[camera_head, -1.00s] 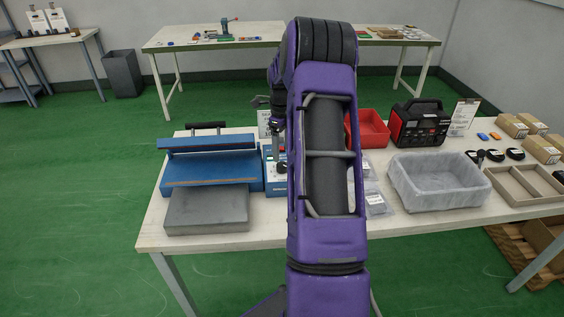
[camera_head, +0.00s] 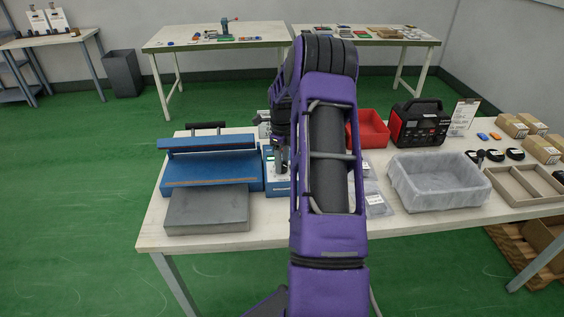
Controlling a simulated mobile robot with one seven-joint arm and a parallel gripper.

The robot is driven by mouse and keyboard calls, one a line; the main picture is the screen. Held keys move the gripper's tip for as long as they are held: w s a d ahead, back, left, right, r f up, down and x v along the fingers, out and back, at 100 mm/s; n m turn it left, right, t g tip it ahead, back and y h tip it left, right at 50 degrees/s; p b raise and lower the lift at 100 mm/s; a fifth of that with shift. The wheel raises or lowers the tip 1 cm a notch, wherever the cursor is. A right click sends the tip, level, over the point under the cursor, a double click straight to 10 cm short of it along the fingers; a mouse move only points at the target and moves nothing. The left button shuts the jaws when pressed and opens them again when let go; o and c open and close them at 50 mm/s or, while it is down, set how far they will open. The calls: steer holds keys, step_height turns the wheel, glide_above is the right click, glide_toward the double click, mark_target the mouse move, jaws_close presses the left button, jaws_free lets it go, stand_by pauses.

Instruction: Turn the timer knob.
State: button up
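A blue device with a pale front panel (camera_head: 271,176) stands on the white table, just right of a blue sealer-like machine (camera_head: 215,167). My purple arm covers its right part. No timer knob can be made out; it is hidden or too small to tell. My gripper (camera_head: 281,165) points down in front of the blue device, close to its panel. The fingers are small and partly behind my arm, so I cannot tell whether they are open or shut, or whether they touch the device.
A grey metal platform (camera_head: 207,210) lies in front of the blue machine. Right of my arm are flat plastic bags (camera_head: 376,204), a red bin (camera_head: 371,130), a grey lined bin (camera_head: 440,184) and a red-black charger (camera_head: 419,124). The table's front left strip is clear.

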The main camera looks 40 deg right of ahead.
jaws_close()
